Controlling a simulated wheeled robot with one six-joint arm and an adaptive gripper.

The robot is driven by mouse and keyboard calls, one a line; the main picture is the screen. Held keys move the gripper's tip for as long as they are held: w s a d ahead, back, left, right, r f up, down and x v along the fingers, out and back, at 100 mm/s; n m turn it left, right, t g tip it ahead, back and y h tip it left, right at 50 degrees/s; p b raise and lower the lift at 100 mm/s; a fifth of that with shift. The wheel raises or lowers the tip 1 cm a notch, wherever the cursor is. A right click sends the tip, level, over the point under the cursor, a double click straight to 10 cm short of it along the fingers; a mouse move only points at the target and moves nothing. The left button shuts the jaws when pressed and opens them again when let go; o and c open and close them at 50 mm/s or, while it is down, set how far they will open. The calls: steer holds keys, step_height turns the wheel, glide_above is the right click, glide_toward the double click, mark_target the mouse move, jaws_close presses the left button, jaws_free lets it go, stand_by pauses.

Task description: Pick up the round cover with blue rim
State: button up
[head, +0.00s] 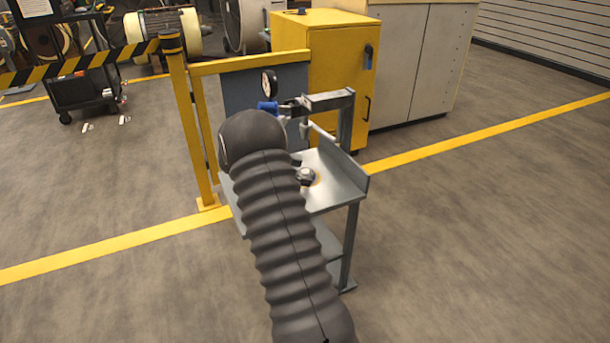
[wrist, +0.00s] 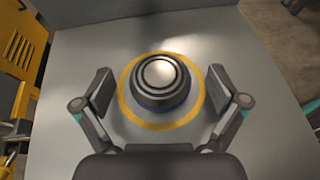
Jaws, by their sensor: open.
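The round cover (wrist: 160,80) is a domed grey-silver piece with a blue rim along its lower edge. In the wrist view it stands inside a yellow ring marked on a grey metal tabletop (wrist: 75,60). My gripper (wrist: 160,98) is open, with one finger on the left of the cover and one on the right, and a gap shows on both sides. In the head view the cover (head: 306,175) sits small and dark on the stand's top (head: 335,190). My arm hides part of the stand, and my gripper does not show clearly there.
A yellow cabinet (head: 325,60) stands behind. A yellow post (head: 190,130) stands to the left. The floor on the right is clear.

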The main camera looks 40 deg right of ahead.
steer(key=shift+s+d+f, duration=0.1)
steer(key=shift+d, duration=0.15)
steer(key=c, duration=1.5)
